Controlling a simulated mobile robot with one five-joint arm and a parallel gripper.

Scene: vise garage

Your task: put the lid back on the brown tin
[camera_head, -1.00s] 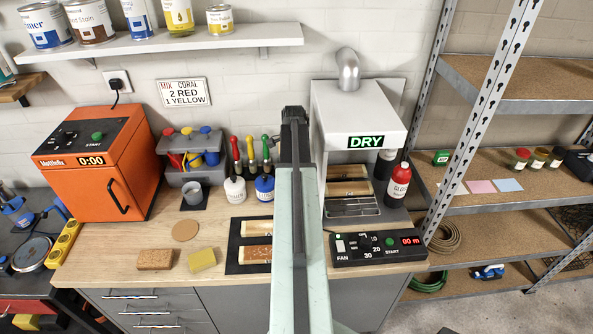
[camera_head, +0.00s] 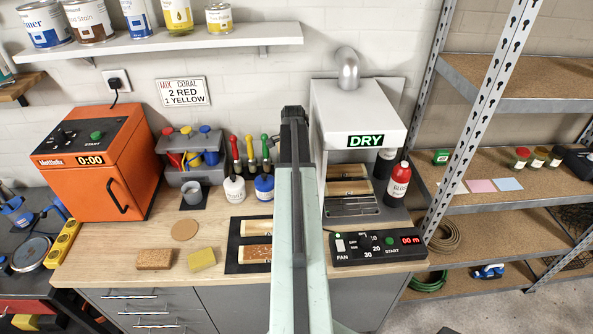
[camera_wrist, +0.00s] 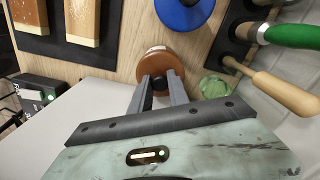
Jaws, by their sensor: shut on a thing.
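The brown lid (camera_wrist: 168,66) shows in the wrist view as a round brown disc at the tips of my gripper (camera_wrist: 160,84). The two fingers are shut on the middle of it, on what looks like a dark knob. A pale sliver with marks at its far edge looks like the brown tin (camera_wrist: 155,48) beneath it. I cannot tell whether the lid touches the tin's rim or hovers just above. In the head view my arm hides the lid, the tin and the fingertips.
A blue tin (camera_head: 264,187) and a white tin (camera_head: 235,189) stand left of my arm. A pale green round thing (camera_wrist: 215,86) is close to the right finger. Brushes (camera_wrist: 285,93) stand nearby. The drying cabinet (camera_head: 357,118) is on the right.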

